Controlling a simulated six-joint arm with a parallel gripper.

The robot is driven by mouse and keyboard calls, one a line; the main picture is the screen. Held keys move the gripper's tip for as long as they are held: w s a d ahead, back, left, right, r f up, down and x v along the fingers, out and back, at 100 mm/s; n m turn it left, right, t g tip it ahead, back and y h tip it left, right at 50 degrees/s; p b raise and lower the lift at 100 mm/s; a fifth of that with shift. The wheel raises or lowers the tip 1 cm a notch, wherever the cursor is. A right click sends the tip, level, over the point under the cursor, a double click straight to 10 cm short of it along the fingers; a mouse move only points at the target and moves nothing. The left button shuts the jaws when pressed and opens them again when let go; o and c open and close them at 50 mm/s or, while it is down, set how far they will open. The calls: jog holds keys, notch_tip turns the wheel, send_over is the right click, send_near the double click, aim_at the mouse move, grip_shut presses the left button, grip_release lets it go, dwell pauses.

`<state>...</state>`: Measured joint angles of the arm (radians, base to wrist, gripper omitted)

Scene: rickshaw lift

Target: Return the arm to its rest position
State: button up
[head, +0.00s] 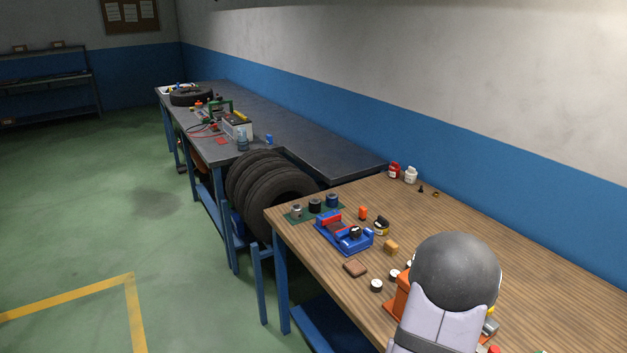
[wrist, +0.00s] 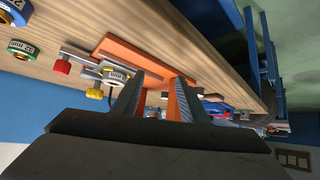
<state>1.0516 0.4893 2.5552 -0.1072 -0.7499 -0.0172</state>
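My gripper (wrist: 161,76) shows in the wrist view with its two grey fingers apart. The gap between them looks empty, and orange shows along their inner sides. In the head view my arm covers the near right part of the wooden bench (head: 475,222), and I cannot make out the fingers there. An orange fixture (wrist: 122,52) on the bench lies beyond the fingertips in the wrist view. Part of an orange thing (head: 402,290) also shows beside my arm in the head view.
A blue fixture (head: 346,234), an orange block (head: 362,212), a tan block (head: 391,246) and a brown block (head: 355,269) lie on the bench. Red and white bottles (head: 410,175) stand at its back edge. Tyres (head: 262,185) stand beyond it. The green floor at left is clear.

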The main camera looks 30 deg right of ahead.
jog(key=w+a+r+n+g+y, duration=0.1)
jog(key=w+a+n+y, duration=0.25)
jog(key=a, duration=0.55)
jog(key=w+a+r+n+y, duration=0.15)
jog(key=w+a, duration=0.25)
jog(key=a, duration=0.5)
jog(key=s+a+r+n+g+y, duration=0.1)
jog(key=s+a+r+n+g, duration=0.2)
jog(key=a, duration=0.6)
jog(key=s+a+r+n+g+y, duration=0.1)
jog(key=s+a+n+g+y, duration=0.15)
jog(key=s+a, duration=0.45)
notch_tip(320, 180, down, 15)
jog(key=w+a+b, duration=0.1)
jog(key=w+b, duration=0.1)
jog(key=b, duration=1.2)
jog(key=shift+a+r+t+h, duration=0.15)
jog(key=shift+a+t+h, duration=0.2)
jog(key=shift+a+t, duration=0.1)
notch_tip(320, 180, up, 10)
jog(key=p, duration=0.9)
jog(key=shift+p, duration=0.3)
